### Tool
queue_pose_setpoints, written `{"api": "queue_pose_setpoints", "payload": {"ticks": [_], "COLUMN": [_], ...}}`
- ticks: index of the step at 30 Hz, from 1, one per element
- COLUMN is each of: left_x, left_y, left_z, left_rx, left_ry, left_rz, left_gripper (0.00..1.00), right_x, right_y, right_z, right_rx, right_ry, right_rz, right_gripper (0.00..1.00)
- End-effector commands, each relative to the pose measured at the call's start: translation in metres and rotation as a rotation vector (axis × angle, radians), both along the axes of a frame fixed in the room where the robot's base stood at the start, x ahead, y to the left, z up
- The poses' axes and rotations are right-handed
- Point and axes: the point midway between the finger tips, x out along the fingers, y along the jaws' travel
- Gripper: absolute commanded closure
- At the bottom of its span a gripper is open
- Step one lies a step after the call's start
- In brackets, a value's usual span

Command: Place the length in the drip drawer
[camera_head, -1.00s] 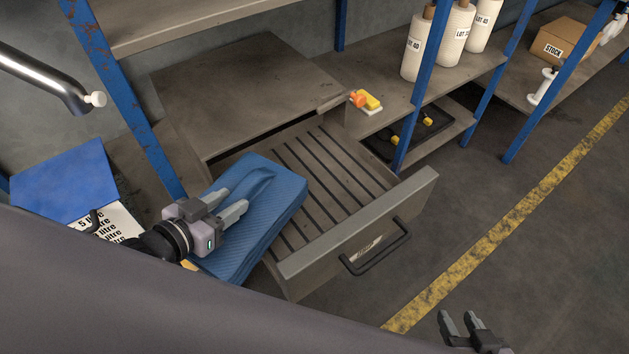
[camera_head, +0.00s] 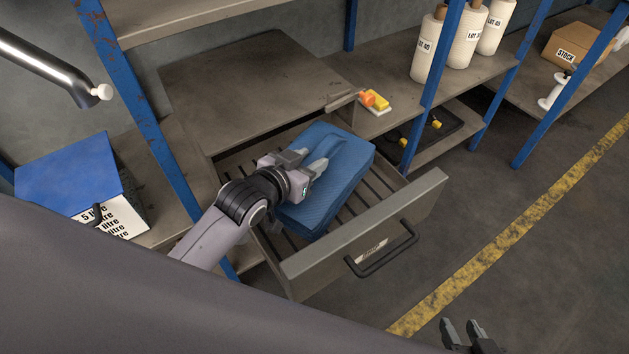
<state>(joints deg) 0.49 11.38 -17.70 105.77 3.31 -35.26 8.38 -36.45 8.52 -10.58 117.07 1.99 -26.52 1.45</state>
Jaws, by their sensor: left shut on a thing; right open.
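The length is a folded blue cloth (camera_head: 338,190). It is over the slatted floor of the open drip drawer (camera_head: 362,235), within its walls as seen from above. I cannot tell whether it rests on the slats. My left gripper (camera_head: 318,164) is shut on the cloth's upper left part, pinching a raised fold. Dark slats show to the right and lower left of the cloth; it hides the middle ones. My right gripper (camera_head: 462,332) is open and empty at the bottom edge, over the floor, away from the drawer.
The drawer front has a black handle (camera_head: 385,250). A blue rack post (camera_head: 432,85) stands right of the drawer. An orange and yellow object (camera_head: 375,100) lies on the shelf behind. A blue-topped box (camera_head: 75,180) stands at left. The floor at right is clear, with a yellow line (camera_head: 520,225).

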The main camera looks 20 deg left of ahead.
Motion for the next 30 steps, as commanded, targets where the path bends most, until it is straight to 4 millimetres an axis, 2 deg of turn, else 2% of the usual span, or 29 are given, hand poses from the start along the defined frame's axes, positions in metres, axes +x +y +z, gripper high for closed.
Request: {"api": "queue_pose_setpoints", "payload": {"ticks": [2, 3, 6, 13, 19, 29, 30], "left_x": [0.014, 0.013, 0.012, 0.012, 0.011, 0.012, 0.011], "left_y": [-0.011, -0.01, -0.009, -0.009, -0.009, -0.009, -0.009], "left_z": [0.002, -0.009, -0.025, -0.04, -0.068, -0.07, -0.072], "left_rx": [-0.005, 0.0, 0.001, 0.0, -0.001, -0.001, 0.0], "left_ry": [-0.007, 0.001, 0.0, -0.003, -0.001, -0.004, 0.001], "left_rz": [-0.001, 0.0, 0.0, 0.0, -0.001, -0.001, -0.001], "left_gripper": [1.0, 1.0, 1.0, 1.0, 1.0, 1.0, 0.59], "right_x": [0.001, 0.001, 0.001, 0.001, 0.001, 0.001, 0.001], "right_y": [0.0, 0.0, 0.0, 0.0, -0.001, -0.001, -0.001], "right_z": [-0.003, -0.006, -0.01, -0.014, -0.024, -0.024, -0.024], "right_rx": [0.0, 0.0, 0.0, -0.001, -0.002, -0.005, -0.005], "right_ry": [-0.002, -0.002, -0.003, -0.003, -0.003, -0.002, -0.002], "right_rz": [0.0, 0.0, 0.0, 0.0, 0.001, 0.003, 0.003], "right_gripper": [0.57, 0.57, 0.57, 0.57, 0.57, 0.57, 0.57]}}
